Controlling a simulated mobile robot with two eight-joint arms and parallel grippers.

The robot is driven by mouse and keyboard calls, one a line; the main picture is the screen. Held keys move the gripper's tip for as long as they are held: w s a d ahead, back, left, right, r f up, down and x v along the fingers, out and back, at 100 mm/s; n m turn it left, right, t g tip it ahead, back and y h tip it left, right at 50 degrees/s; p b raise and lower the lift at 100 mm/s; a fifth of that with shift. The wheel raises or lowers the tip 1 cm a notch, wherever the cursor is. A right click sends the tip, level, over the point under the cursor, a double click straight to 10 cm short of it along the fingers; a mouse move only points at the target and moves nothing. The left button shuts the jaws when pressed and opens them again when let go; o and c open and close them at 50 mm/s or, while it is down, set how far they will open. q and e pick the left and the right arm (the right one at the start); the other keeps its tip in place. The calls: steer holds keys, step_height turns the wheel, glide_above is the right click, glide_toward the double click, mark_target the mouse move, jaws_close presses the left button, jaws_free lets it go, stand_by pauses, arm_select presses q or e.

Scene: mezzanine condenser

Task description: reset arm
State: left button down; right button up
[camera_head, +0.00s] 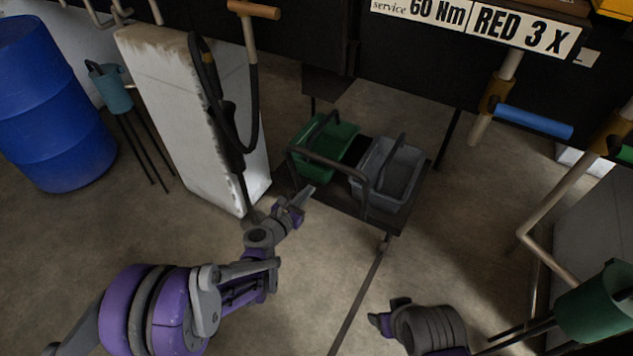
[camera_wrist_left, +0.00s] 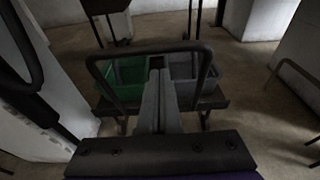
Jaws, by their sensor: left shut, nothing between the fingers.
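My left arm comes in from the left in the head view. Its gripper (camera_head: 303,198) is shut and empty, in front of a low cart. In the left wrist view the gripper's two fingers (camera_wrist_left: 159,75) lie together with nothing between them, overlapping the cart's handle and tubs in the picture. My right gripper (camera_head: 378,318) shows small at the bottom of the head view, over bare floor. I cannot tell whether its fingers are open or shut.
The low cart (camera_head: 367,212) carries a green tub (camera_head: 335,140) and a grey tub (camera_head: 407,165). A white panel (camera_head: 170,90) with a dark hose stands left of it, a blue drum (camera_head: 50,110) farther left. Pipes with a blue handle (camera_head: 535,122) are at right.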

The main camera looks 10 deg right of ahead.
arm_select(q)
steer(key=shift+s+a+r, duration=0.1)
steer(key=shift+s+a, duration=0.35)
steer(key=shift+s, duration=0.1)
steer(key=s+a+r+m+g+y, duration=0.1)
steer(key=s+a+r+m+g, duration=0.15)
steer(key=s+m, duration=0.45)
steer(key=s+a+r+m+g+y, duration=0.1)
steer(key=s+a+r+m+g, duration=0.2)
steer(key=s+m, duration=0.4)
steer(key=s+a+f+m+g+y, duration=0.1)
steer(key=s+a+m+y, duration=0.3)
steer(key=s+a+m, duration=0.55)
steer(key=s+a+f+m+g+y, duration=0.25)
steer(key=s+a+m, duration=0.3)
steer(key=s, duration=0.65)
step_height(320, 180, up, 25)
steer(key=w+t+p, duration=0.1)
steer(key=p, duration=2)
steer(key=shift+w+a+t+y, duration=0.3)
steer(key=shift+w+a+y, duration=0.05)
arm_select(e)
step_height(320, 180, up, 24)
steer(key=w+t, duration=0.1)
steer(key=shift+w, duration=0.2)
